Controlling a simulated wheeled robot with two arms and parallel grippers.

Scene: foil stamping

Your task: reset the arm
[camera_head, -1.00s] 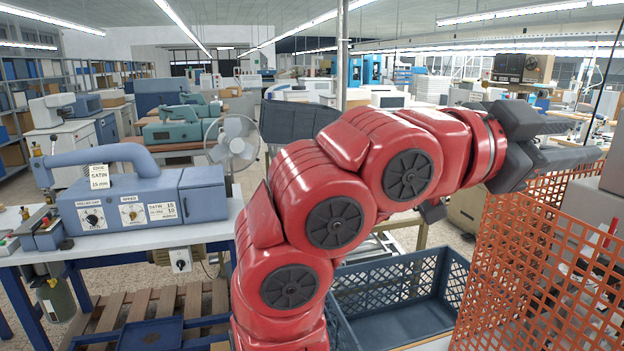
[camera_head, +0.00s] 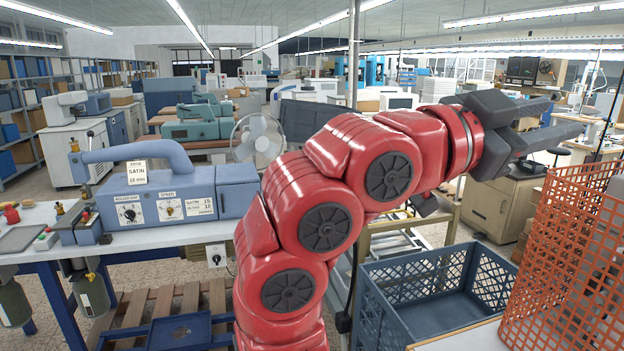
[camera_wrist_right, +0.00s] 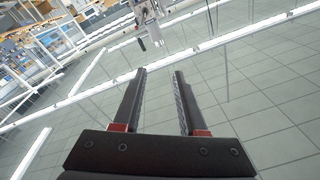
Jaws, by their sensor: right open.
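My right arm, red with dark joint caps, rises from the bottom middle of the head view and bends over to the right. Its dark grey gripper (camera_head: 555,122) is raised in the air, pointing right, with its two fingers apart. In the right wrist view the gripper (camera_wrist_right: 158,98) shows two parallel dark fingers with a clear gap and nothing between them. My left gripper is not in view.
A blue-grey stamping machine (camera_head: 175,192) stands on a bench at left. A blue plastic crate (camera_head: 425,262) is below the arm. An orange mesh bin (camera_head: 570,262) stands at right, below the gripper. A fan (camera_head: 256,138) is behind the arm.

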